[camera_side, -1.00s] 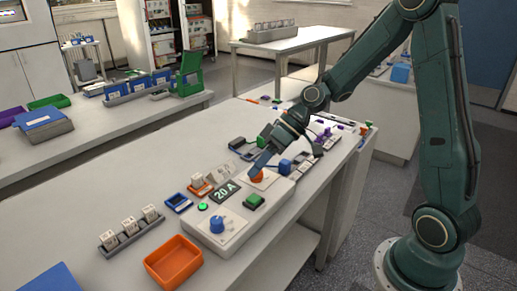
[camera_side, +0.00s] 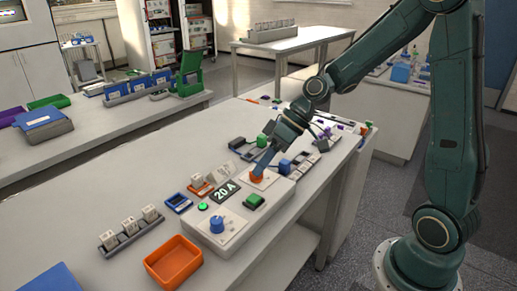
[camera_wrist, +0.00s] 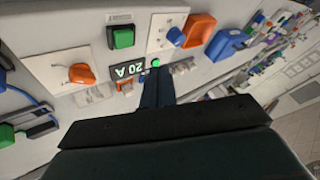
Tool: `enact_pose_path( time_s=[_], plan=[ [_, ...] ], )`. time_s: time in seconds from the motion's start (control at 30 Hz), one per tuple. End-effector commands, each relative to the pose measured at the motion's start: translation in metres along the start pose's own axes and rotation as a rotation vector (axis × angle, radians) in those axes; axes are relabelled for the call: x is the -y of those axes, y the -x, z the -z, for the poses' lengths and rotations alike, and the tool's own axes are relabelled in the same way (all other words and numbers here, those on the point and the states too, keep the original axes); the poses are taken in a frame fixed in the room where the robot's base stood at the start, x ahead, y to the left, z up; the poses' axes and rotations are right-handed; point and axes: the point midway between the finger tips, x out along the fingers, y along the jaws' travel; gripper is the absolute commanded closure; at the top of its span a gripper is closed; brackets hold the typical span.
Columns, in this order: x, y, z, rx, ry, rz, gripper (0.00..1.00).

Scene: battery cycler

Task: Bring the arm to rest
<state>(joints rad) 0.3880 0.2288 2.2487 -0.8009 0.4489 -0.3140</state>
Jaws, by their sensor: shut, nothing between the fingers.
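My gripper (camera_side: 258,171) is shut and empty, pointing down over the control panel. In the side view its tip overlaps the orange knob (camera_side: 257,178), but I cannot tell the gap between them. In the wrist view the orange knob (camera_wrist: 80,73) is left of my gripper (camera_wrist: 157,76), apart from the fingers in the picture. The fingers show below the green light (camera_wrist: 155,62) and beside the display reading "20 A" (camera_wrist: 128,70). My arm reaches in from the right, bent at the elbow.
The panel also has a blue knob (camera_side: 217,224) and a green button (camera_side: 254,201). An orange tray (camera_side: 173,262) lies in front, and a rack with white cells (camera_side: 130,233) stands to the left. Cables and small modules (camera_side: 302,165) lie close to my wrist.

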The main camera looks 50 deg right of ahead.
Motion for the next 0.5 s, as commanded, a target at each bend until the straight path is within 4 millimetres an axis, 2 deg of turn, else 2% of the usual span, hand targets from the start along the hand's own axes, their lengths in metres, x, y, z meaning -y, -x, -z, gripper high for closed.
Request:
enact_pose_path(
  time_s=[0.5],
  plan=[
    [0.049,0.059,-0.032,0.082,0.001,-0.293,1.00]
  ],
)
